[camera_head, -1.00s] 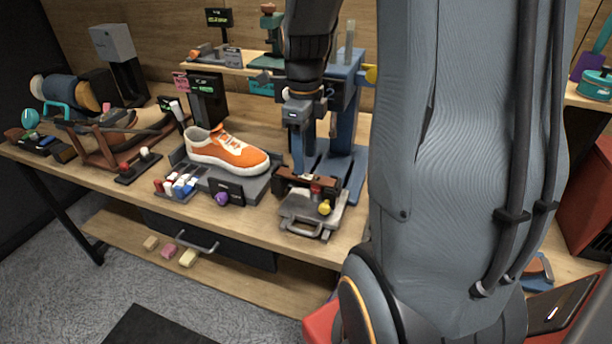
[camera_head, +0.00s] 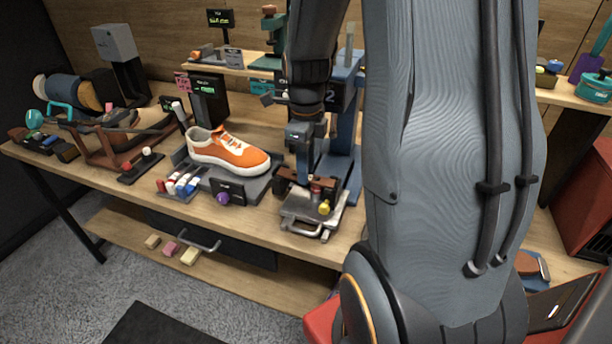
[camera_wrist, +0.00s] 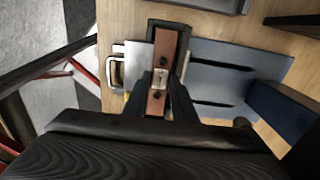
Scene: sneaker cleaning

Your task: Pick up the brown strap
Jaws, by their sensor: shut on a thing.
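The brown strap (camera_head: 326,184) lies across the small metal fixture (camera_head: 304,206) near the front edge of the workbench. In the wrist view the strap (camera_wrist: 168,48) is a narrow brown piece with dark round holes and a pale metal part at its middle, lying along a dark block. My gripper (camera_head: 303,180) points down at the fixture. In the wrist view its fingers (camera_wrist: 162,84) stand on both sides of the strap and are shut on it. The strap still appears to be at the fixture; the fingers hide part of it.
A blue press stand (camera_head: 345,130) rises close behind my gripper. An orange sneaker (camera_head: 228,150) sits on a grey stand to the left, with small coloured bottles (camera_head: 180,183) and a purple knob (camera_head: 222,198) in front. My arm hides much of the right side.

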